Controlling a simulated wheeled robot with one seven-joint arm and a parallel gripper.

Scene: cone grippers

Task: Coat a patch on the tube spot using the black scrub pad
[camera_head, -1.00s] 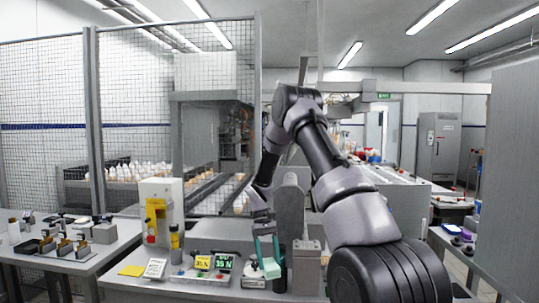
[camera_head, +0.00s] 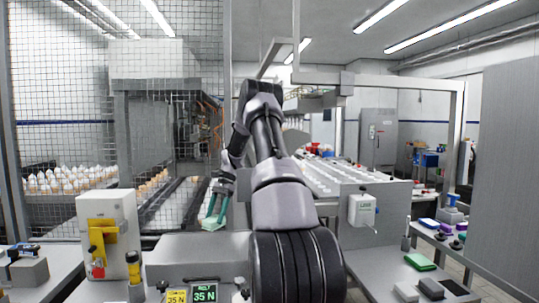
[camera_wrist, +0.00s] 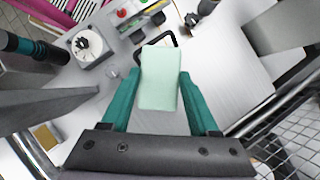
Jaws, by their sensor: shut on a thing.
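My gripper (camera_wrist: 160,97) has teal fingers shut on a pale green block (camera_wrist: 158,80), seen in the wrist view. In the head view the gripper (camera_head: 214,207) holds the block (camera_head: 208,222) up in front of the grey bench housing. A black loop (camera_wrist: 168,36) shows past the block's far end; I cannot tell whether it touches it. On the right table lie a dark pad-like item (camera_head: 431,288) and a green pad with a dark underside (camera_head: 420,262); I cannot tell which is the black scrub pad. I cannot make out the tube spot.
A white-and-yellow switch box (camera_head: 108,240) and a yellow-black bottle (camera_head: 134,272) stand at left. Wire mesh (camera_head: 60,140) is behind left. The right tabletop (camera_head: 385,270) has free room.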

